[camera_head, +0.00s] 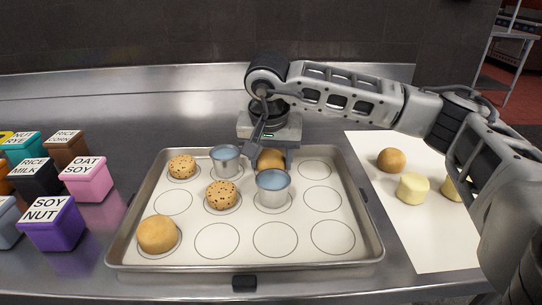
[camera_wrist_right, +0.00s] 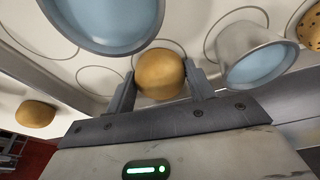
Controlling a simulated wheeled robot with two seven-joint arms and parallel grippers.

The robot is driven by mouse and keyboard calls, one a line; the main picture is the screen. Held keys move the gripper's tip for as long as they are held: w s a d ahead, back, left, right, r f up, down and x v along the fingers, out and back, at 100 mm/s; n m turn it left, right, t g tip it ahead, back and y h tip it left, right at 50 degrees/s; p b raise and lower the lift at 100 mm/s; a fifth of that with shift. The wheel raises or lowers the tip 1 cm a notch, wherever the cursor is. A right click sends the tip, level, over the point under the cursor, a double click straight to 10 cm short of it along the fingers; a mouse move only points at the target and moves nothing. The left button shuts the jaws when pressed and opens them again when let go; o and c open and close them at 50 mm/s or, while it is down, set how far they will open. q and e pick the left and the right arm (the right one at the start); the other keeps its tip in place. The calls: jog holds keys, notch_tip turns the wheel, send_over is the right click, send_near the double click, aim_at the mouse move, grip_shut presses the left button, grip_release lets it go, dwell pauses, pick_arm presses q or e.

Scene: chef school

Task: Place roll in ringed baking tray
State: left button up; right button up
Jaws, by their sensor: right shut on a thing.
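A plain golden-brown roll (camera_head: 270,159) is in the back row of the ringed baking tray (camera_head: 374,250), at or just above the paper; I cannot tell if it touches. My right gripper (camera_head: 268,150) reaches in from behind and is shut on this roll. In the right wrist view the roll (camera_wrist_right: 160,74) sits between the two fingers of the right gripper (camera_wrist_right: 160,85). A metal cup (camera_head: 225,161) stands to its left and another cup (camera_head: 272,188) in front of it, both with blue inside. My left gripper is not in view.
The tray also holds two speckled rolls (camera_head: 182,167) (camera_head: 222,195) and a plain roll (camera_head: 157,234) at front left. Several rings are empty. White paper to the right bears a brown roll (camera_head: 391,160) and pale pieces (camera_head: 412,188). Labelled boxes (camera_head: 52,224) crowd the left.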

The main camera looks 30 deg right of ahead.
jog(key=shift+f, duration=0.2)
jog(key=o, duration=1)
jog(key=shift+c, duration=0.2)
jog(key=v, duration=1.2)
jog(key=shift+r, duration=0.25)
jog(key=shift+s+f, duration=0.1)
